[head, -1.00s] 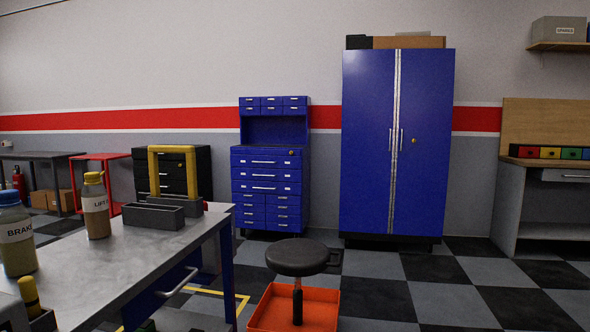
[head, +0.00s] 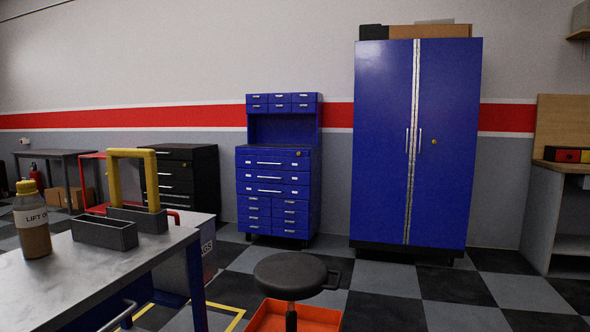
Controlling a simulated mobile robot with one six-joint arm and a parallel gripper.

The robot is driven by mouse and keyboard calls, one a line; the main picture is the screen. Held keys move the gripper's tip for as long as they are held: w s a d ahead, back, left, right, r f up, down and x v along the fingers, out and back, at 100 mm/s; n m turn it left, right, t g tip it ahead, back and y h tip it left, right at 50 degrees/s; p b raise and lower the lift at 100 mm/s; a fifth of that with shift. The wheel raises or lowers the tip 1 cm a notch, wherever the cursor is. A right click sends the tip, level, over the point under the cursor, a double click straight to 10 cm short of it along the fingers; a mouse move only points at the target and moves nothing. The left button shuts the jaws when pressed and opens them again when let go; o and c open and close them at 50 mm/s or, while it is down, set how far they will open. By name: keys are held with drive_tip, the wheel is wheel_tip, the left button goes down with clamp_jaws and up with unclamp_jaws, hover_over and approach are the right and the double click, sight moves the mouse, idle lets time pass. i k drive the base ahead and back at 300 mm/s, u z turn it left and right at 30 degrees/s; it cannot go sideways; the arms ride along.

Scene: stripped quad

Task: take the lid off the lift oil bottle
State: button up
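The lift oil bottle (head: 33,226) stands upright on the metal workbench (head: 90,272) at the left of the head view. It is clear with brownish oil inside and a white label reading "LIFT O", the rest turned out of sight. Its yellow lid (head: 28,188) is on the top. My gripper is not in view.
A grey open tray (head: 105,233) and a grey block with a yellow handle frame (head: 113,180) stand right of the bottle. A round black stool (head: 290,275) and an orange tray (head: 268,318) are on the floor beyond the bench's right end. Blue cabinets (head: 385,150) line the wall.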

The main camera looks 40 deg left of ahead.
sight(26, 186)
drive_tip(key=z, duration=0.05)
drive_tip(key=i, duration=1.2)
drive_tip(key=u, duration=3.3)
drive_tip(key=i, duration=1)
drive_tip(key=z, duration=0.15)
